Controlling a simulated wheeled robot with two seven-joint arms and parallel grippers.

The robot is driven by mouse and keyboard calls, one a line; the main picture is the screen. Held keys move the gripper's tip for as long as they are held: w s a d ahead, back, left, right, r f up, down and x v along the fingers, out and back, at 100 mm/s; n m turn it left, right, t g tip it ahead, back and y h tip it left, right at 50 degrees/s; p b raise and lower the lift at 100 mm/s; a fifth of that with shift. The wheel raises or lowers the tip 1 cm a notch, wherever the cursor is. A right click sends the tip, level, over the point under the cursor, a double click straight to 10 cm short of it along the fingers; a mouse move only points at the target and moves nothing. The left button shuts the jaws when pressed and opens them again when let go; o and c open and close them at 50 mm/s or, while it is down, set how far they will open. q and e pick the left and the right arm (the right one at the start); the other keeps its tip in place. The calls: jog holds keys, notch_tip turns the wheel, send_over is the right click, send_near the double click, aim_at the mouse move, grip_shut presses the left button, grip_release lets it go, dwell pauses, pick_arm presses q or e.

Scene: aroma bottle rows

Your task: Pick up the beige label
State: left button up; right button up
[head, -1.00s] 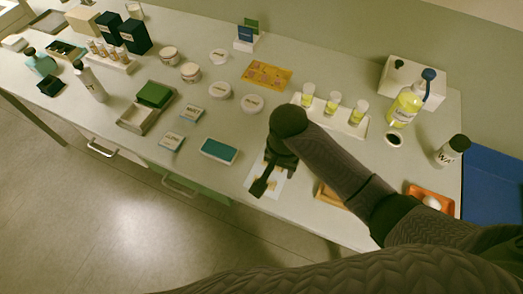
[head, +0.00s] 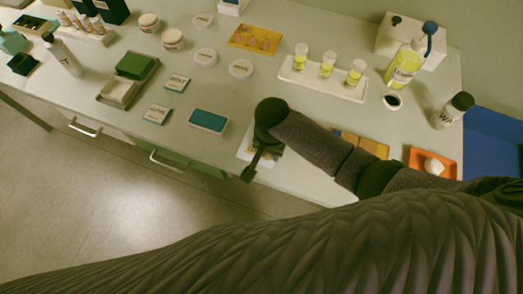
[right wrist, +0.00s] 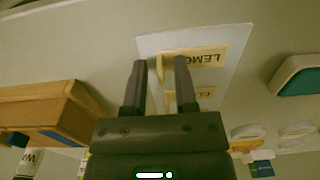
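Beige labels lie on a white sheet (right wrist: 229,44) near the table's front edge. In the right wrist view, one beige label (right wrist: 207,59) reads "LEMO…" upside down, and a second beige label (right wrist: 206,93) is partly hidden behind a finger. My right gripper (right wrist: 160,64) is open over the sheet, with part of the labels showing between and beside its fingers. I cannot tell whether it touches them. In the head view the right gripper (head: 252,170) covers most of the sheet (head: 243,147). My left gripper is not in view.
A teal-topped box (head: 208,120) lies left of the sheet. An orange tray (head: 420,158) with a white object is at the right. A white tray (head: 300,79) with yellow-filled glasses stands behind. Small cards (head: 157,113) and round white lids (head: 241,69) lie left and behind.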

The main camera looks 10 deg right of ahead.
grip_shut()
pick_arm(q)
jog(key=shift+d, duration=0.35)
pick_arm(e)
jog(key=shift+r, duration=0.1)
